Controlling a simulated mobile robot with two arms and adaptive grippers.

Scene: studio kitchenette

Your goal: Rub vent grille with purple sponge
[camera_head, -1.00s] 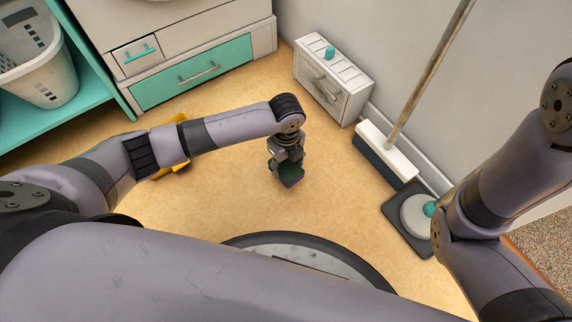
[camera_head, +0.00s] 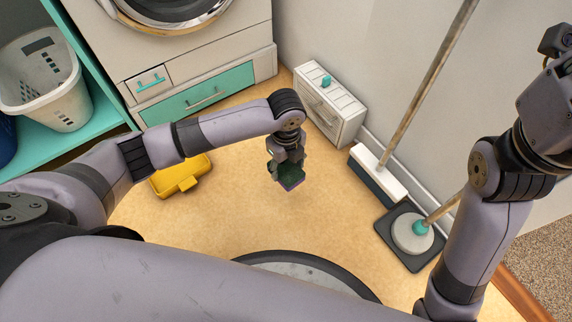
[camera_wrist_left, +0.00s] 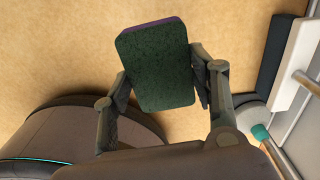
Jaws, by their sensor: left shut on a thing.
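The purple sponge (camera_head: 291,184) has a dark green scouring face, which fills much of the left wrist view (camera_wrist_left: 160,65) with a purple edge at its top. My left gripper (camera_head: 287,170) is shut on the sponge and holds it in front of the vent, apart from it. Both fingers flank the sponge in the wrist view. The vent grille appears to be on the white slatted unit (camera_head: 347,128) low against the wall, with a teal knob (camera_head: 326,80) on top. My right arm shows at the right; its fingers are not visible.
A yellow tray (camera_head: 182,176) lies on the floor behind my left forearm. A white broom (camera_head: 378,172) leans at the wall beside a dark square base with a round white pad (camera_head: 411,234). A washer, teal drawer (camera_head: 200,95) and laundry basket (camera_head: 45,85) stand at the back left.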

